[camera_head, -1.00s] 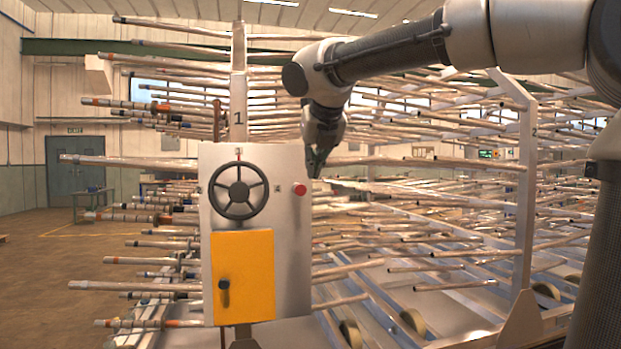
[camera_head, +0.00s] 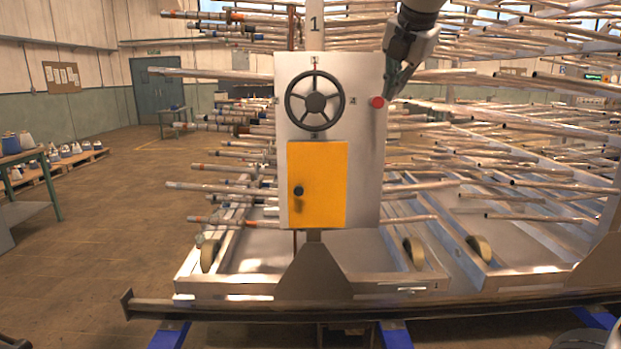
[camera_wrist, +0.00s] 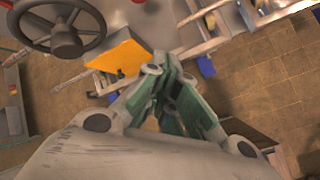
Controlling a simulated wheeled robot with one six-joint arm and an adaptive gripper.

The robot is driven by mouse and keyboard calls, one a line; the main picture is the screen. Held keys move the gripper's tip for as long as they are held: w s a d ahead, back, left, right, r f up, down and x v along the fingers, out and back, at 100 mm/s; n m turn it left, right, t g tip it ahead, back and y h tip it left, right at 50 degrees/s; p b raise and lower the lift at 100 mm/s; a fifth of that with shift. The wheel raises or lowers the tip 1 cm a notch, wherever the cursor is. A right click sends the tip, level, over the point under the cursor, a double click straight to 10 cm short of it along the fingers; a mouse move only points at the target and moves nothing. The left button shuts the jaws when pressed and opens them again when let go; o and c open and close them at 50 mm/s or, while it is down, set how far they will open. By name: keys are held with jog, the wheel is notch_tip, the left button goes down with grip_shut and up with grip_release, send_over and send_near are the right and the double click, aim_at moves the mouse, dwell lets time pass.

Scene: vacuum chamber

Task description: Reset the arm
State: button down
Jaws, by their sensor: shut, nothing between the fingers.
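My gripper (camera_head: 391,93) is at the upper right of the grey control panel (camera_head: 362,190) in the head view, close to the red button (camera_head: 377,102). I cannot tell whether it touches the button. In the wrist view my gripper's green-sided fingers (camera_wrist: 172,72) come together, with nothing between them. The panel carries a dark handwheel (camera_head: 316,101) and a yellow door (camera_head: 330,185) with a dark knob (camera_head: 298,191). The wheel (camera_wrist: 62,30) and the yellow door (camera_wrist: 118,58) also show in the wrist view, left of the fingers. Most of my arm is out of view.
A rack of many long metal tubes (camera_head: 500,126) spreads behind and beside the panel. A dark floor rail (camera_head: 240,307) with blue feet (camera_head: 395,336) runs in front. A workbench (camera_head: 25,155) stands at the far left. The floor (camera_head: 100,225) on the left is open.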

jog(key=s+d+f+m+g, duration=0.1)
jog(key=s+d+f+m, duration=0.7)
jog(key=s+f+m, duration=0.3)
jog(key=s+d+f+m+g, duration=0.2)
jog(key=s+d+f+m, duration=0.7)
jog(key=s+m, duration=0.5)
notch_tip(320, 180, down, 3)
jog(key=shift+d+r+m+g, duration=0.15)
jog(key=shift+d+m+g, duration=0.15)
jog(key=shift+m, duration=0.9)
